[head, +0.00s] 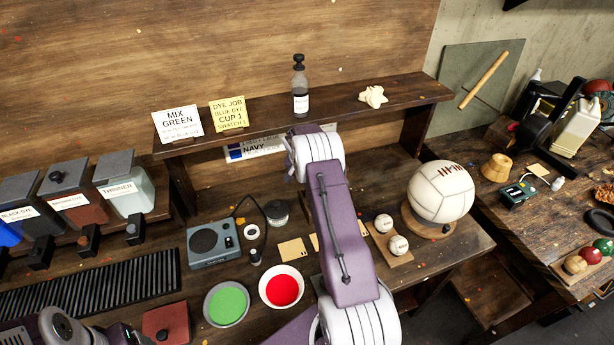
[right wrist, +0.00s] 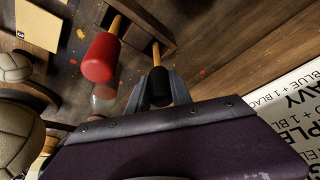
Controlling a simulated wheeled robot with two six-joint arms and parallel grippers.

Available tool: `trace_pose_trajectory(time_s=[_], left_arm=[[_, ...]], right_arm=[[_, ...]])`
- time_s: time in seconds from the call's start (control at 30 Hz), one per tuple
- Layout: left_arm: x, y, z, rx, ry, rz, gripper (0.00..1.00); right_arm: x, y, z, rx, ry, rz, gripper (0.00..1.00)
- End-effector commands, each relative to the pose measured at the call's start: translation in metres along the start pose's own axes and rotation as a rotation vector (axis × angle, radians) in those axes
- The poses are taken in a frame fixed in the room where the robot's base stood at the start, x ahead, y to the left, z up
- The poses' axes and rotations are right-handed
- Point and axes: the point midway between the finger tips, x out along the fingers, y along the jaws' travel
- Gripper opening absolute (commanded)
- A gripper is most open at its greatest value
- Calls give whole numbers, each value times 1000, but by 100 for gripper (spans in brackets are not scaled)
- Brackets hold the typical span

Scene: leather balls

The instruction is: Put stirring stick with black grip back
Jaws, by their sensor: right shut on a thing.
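The stirring stick with the black grip (right wrist: 159,86) is in the right wrist view, with a short length of pale wooden shaft beyond the grip. My right gripper (right wrist: 160,90) is shut on the black grip, one finger on each side. The shaft's far end meets the edge of a dark wooden holder (right wrist: 152,28); I cannot tell whether it is seated. A stick with a red grip (right wrist: 100,58) sits beside it at the same holder. In the head view my right arm hides the right gripper and the stick. My left gripper is out of view; only part of that arm shows at bottom left.
On the bench are a green dye bowl (head: 226,304), a red dye bowl (head: 283,287) and a hot plate (head: 214,245). A shelf (head: 350,109) above bears a bottle (head: 300,88) and sign cards. A white ball (head: 441,192) stands to the right of my arm.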

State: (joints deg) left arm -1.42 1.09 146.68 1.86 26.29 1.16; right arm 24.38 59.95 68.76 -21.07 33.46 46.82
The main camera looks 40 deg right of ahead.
Motion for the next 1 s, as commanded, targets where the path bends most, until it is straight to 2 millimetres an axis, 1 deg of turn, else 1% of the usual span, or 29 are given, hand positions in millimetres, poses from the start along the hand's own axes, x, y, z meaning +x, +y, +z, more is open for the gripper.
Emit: trace_pose_trajectory(time_s=[0.17,0.2,0.27,0.3,0.57,0.67,0.7,0.77,1.0], left_arm=[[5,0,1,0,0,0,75],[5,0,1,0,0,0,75],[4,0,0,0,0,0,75],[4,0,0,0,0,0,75],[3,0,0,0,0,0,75],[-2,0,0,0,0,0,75],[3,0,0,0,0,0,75],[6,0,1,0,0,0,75],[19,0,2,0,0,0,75]], right_arm=[[4,0,2,0,0,0,0],[4,0,2,0,0,0,28],[3,0,1,0,-1,0,45],[3,0,1,0,-1,0,47],[2,0,1,0,-1,0,47],[-4,0,-1,0,0,0,47],[-7,0,0,0,1,-1,47],[-18,-1,0,0,2,-2,47],[-74,-1,0,0,4,-3,47]])
